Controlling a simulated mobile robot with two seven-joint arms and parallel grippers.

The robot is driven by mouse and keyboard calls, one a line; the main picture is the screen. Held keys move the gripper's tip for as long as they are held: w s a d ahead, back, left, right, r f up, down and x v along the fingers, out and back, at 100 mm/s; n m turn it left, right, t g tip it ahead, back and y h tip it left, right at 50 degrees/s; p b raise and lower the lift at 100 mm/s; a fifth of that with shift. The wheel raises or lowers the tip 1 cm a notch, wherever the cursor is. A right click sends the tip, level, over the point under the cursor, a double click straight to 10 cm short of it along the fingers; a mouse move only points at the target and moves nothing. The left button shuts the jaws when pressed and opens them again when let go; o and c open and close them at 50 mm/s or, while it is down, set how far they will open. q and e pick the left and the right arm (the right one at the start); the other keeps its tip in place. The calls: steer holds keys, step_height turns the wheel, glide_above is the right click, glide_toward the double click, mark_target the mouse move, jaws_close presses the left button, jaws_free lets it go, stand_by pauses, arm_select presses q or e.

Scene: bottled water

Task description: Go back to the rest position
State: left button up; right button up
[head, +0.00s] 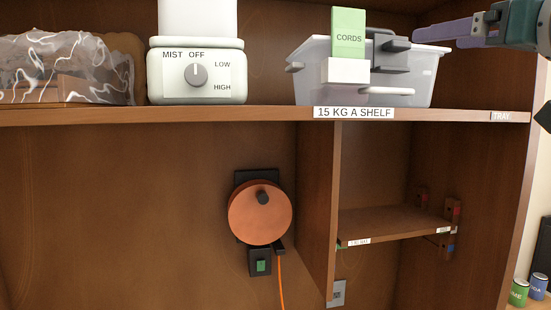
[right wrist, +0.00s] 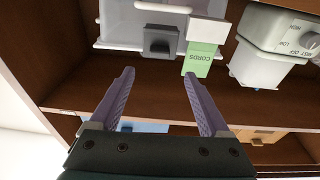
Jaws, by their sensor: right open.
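My right gripper (head: 420,34) comes in from the top right in the head view, with its purple fingers pointing left near the top right of the clear tray (head: 428,75). In the right wrist view the fingers (right wrist: 159,76) are spread wide with nothing held between them. The tray, with its green "CORDS" card (right wrist: 201,60), lies beyond the fingertips there. I cannot tell whether a fingertip touches the tray's rim. My left gripper is not in view.
The shelf edge (head: 220,113) runs below the tray. A white mist humidifier (head: 197,74) and a plastic-wrapped bundle (head: 65,70) stand to the left. An orange reel (head: 260,212) hangs below. Two cans (head: 519,293) stand at the lower right.

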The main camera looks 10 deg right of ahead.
steer(key=s+a+f+g, duration=0.2)
steer(key=s+f+g, duration=0.1)
steer(key=f, duration=0.5)
steer(key=s+a+f+n+g, duration=0.1)
steer(key=s+a+f+g, duration=0.15)
steer(key=f, duration=0.65)
steer(key=s+a+f+g, duration=0.2)
steer(key=s+f+g, duration=0.15)
steer(key=f, duration=0.45)
steer(key=s+a+f+g, duration=0.1)
steer(key=s+f+g, duration=0.2)
steer(key=s+f, duration=0.3)
steer(key=s+a+f+g+h+p, duration=0.1)
steer(key=s+f+g, duration=0.3)
steer(key=s, duration=1.1)
step_height(320, 180, down, 2)
steer(key=shift+a+f+p, duration=0.25)
steer(key=shift+a+p, duration=0.05)
steer(key=shift+a, duration=0.2)
steer(key=shift+s, duration=0.1)
